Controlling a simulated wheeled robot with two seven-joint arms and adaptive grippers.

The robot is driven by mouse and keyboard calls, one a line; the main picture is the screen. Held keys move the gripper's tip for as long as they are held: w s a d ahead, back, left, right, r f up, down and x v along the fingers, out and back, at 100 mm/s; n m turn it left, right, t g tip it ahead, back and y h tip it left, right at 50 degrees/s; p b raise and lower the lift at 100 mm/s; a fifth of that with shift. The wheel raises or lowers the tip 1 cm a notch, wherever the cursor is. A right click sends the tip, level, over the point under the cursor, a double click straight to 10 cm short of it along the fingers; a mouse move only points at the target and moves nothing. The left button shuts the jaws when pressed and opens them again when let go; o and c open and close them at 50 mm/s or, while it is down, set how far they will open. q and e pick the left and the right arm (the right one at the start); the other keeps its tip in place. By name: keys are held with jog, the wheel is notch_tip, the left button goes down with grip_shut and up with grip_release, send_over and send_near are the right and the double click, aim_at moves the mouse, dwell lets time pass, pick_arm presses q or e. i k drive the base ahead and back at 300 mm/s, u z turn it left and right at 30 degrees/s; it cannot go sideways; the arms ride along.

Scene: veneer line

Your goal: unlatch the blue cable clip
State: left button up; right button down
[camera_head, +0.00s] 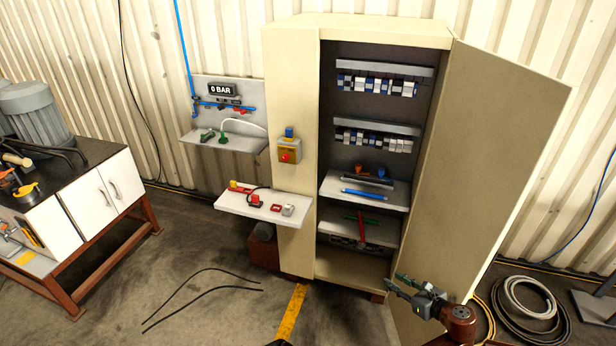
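I cannot single out the blue cable clip for certain. A long blue item (364,194) lies on the cabinet's middle shelf, below small orange pieces.
The tall beige cabinet (291,200) has its door (500,150) swung open to the right. A side shelf (232,207) juts out at the left with small red parts. Coiled hoses (527,305) lie at the right. A workbench (85,155) stands left; two black cables lie on the floor.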

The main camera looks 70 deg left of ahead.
aim_at(381, 171)
jog(key=u, duration=2.05)
jog(key=i, duration=1.15)
